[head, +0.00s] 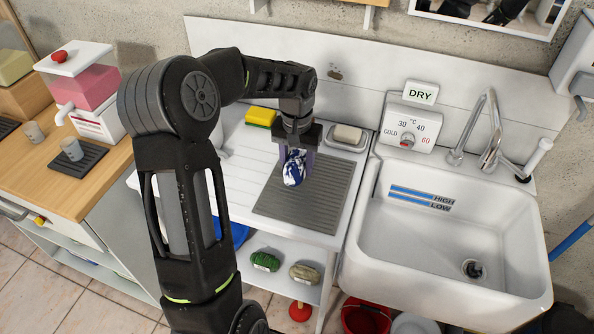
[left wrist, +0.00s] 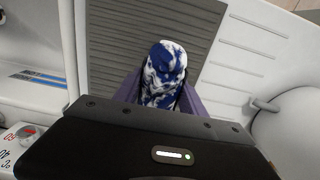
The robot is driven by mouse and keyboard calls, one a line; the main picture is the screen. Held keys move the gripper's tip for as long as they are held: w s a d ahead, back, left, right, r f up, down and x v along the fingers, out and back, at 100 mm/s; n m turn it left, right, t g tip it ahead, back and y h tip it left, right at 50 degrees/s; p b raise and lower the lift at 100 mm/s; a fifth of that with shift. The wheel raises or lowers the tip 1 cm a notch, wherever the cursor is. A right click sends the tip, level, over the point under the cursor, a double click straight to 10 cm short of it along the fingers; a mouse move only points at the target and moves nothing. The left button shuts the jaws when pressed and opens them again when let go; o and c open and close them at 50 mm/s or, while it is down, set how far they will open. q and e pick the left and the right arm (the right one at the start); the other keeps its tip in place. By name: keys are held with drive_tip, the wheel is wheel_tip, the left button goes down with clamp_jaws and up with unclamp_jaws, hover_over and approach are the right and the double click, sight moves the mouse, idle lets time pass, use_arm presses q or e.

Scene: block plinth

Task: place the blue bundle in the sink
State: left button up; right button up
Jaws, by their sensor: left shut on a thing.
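The blue bundle (head: 293,168), blue and white patterned, is held between the fingers of my left gripper (head: 297,163). It also shows in the left wrist view (left wrist: 163,75), between the purple-grey fingers. My left gripper is shut on it over the grey ribbed mat (head: 325,205) on the white drainboard; I cannot tell whether the bundle touches the mat. The white sink (head: 445,237) is to the right of the mat. It looks empty, with a drain near its front. My right gripper is not in view.
A tap (head: 490,135) stands behind the sink, beside a dial panel (head: 406,130) and a DRY sign (head: 421,92). A soap dish (head: 346,138) and yellow sponge (head: 261,117) sit behind the mat. Green (head: 265,261) and tan (head: 304,273) bundles lie on the shelf below.

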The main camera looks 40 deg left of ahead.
use_arm(q)
wheel_tip(320, 180, down, 2)
drive_tip(key=shift+f, duration=0.5)
drive_tip(key=shift+f, duration=0.15)
drive_tip(key=o, duration=1.4)
